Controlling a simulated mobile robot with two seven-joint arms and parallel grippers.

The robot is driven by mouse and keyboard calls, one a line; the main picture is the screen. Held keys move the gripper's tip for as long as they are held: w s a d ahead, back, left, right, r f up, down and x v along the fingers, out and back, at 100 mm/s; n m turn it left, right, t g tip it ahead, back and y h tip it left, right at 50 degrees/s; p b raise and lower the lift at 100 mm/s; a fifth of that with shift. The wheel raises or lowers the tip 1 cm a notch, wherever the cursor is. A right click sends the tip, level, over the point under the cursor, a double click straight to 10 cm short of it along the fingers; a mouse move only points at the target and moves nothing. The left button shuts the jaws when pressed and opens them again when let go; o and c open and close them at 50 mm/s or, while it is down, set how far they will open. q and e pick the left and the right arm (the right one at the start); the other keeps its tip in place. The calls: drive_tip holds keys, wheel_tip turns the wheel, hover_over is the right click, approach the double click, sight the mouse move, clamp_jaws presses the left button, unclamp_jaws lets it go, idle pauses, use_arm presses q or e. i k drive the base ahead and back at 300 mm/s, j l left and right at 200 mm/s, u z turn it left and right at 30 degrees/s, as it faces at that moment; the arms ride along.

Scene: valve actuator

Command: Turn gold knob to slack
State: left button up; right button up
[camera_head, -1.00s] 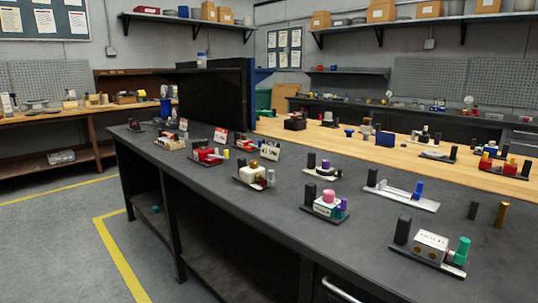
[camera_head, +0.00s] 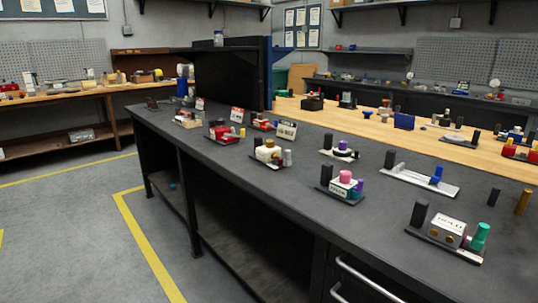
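Several small valve fixtures stand on the dark grey bench. A cream block (camera_head: 268,153) near the bench's front edge has a small gold knob (camera_head: 270,143) on top, with a black post and a grey cylinder beside it. A white block marked HOLD (camera_head: 449,230) at the lower right has a black post and a green cylinder beside it. A gold cylinder (camera_head: 523,202) stands upright at the far right, next to a black post. Which way the knob is set is too small to tell. Neither of my grippers is in view.
A fixture with a pink knob (camera_head: 345,177) and a white plate with a blue post (camera_head: 436,175) stand between these fixtures. A black panel (camera_head: 235,80) rises at the bench's far end. The grey floor (camera_head: 80,215) at the left is open, with yellow lines.

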sight(270, 143)
drive_tip(key=i+j+z, duration=0.1)
drive_tip(key=z, duration=0.25)
drive_tip(key=i+j+z, duration=0.15)
drive_tip(key=z, duration=0.25)
drive_tip(key=i+j+z, duration=0.2)
drive_tip(key=z, duration=0.15)
